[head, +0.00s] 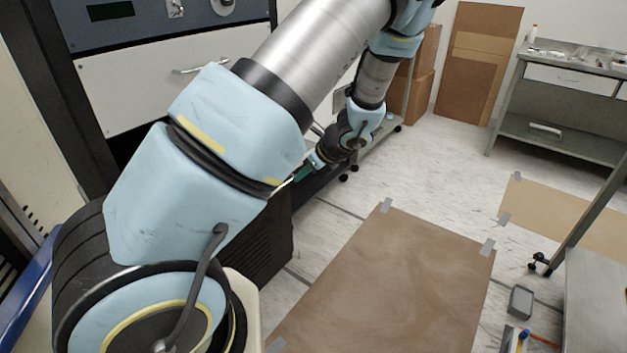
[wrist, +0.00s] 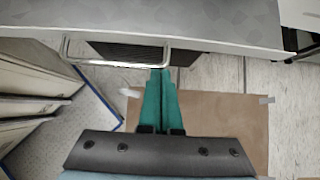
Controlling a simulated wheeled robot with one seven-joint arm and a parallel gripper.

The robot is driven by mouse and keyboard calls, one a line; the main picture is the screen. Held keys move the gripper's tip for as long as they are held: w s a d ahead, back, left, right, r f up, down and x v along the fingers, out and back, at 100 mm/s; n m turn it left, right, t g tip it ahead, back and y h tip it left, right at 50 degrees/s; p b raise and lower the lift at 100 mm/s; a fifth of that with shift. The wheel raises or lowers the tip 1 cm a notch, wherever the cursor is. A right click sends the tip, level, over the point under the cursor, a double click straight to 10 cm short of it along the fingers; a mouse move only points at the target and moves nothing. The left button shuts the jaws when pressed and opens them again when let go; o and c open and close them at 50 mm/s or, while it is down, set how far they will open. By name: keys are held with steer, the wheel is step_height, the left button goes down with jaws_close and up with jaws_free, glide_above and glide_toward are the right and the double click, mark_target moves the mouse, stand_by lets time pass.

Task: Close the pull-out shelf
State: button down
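In the wrist view a grey speckled shelf top (wrist: 190,14) with a pale front edge crosses the top of the picture. A U-shaped metal handle (wrist: 115,65) sticks out from its front. My gripper (wrist: 160,73) has teal fingers side by side with no clear gap. Their tips are at the right end of the handle; I cannot tell whether they touch it. In the head view my gripper (head: 298,176) shows small beyond my arm and points left towards the cabinet. My arm hides most of the shelf there.
A white drawer front with a handle (head: 200,68) is on the cabinet at left. A brown mat (head: 400,270) is taped to the floor. Cardboard boxes (head: 420,68) and a metal bench (head: 560,140) stand at the back. Open floor lies between.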

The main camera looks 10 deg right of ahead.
steer(key=w+a+p, duration=0.1)
steer(key=w+a, duration=1.3)
steer(key=w, duration=0.1)
steer(key=shift+a+p, duration=0.15)
steer(key=shift+p, duration=0.25)
